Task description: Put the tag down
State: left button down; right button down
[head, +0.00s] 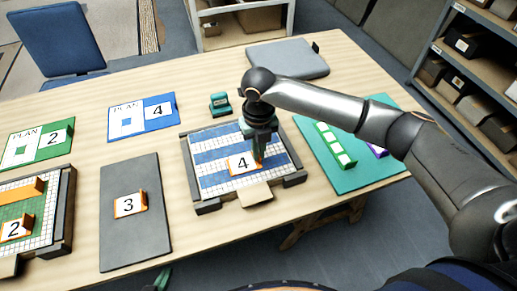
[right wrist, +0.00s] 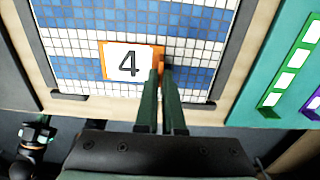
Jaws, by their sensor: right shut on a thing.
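The tag (head: 241,163) is a white card reading 4 in an orange holder. My right gripper (head: 259,158) is shut on the right end of the holder, as the right wrist view also shows at the tag (right wrist: 128,62) and fingertips (right wrist: 164,68). The tag is over the lower middle of the blue-and-white mosaic panel (head: 212,183); I cannot tell whether it touches the tiles. Green finger parts of my left gripper (head: 163,279) show at the bottom edge, below the table; their opening is unclear.
A dark grey mat (head: 120,240) bears a tag 3 (head: 130,204). A green mosaic panel with a tag 2 (head: 15,228) is at left. Two plan cards (head: 35,145) (head: 142,117) lie behind. A teal mat (head: 375,175) with tile strips is at right, a grey pad (head: 287,58) behind.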

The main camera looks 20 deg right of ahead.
jog(key=shift+f, duration=0.15)
jog(key=c, duration=1)
grip_release()
notch_tip(320, 180, up, 12)
jog(key=shift+r, duration=0.25)
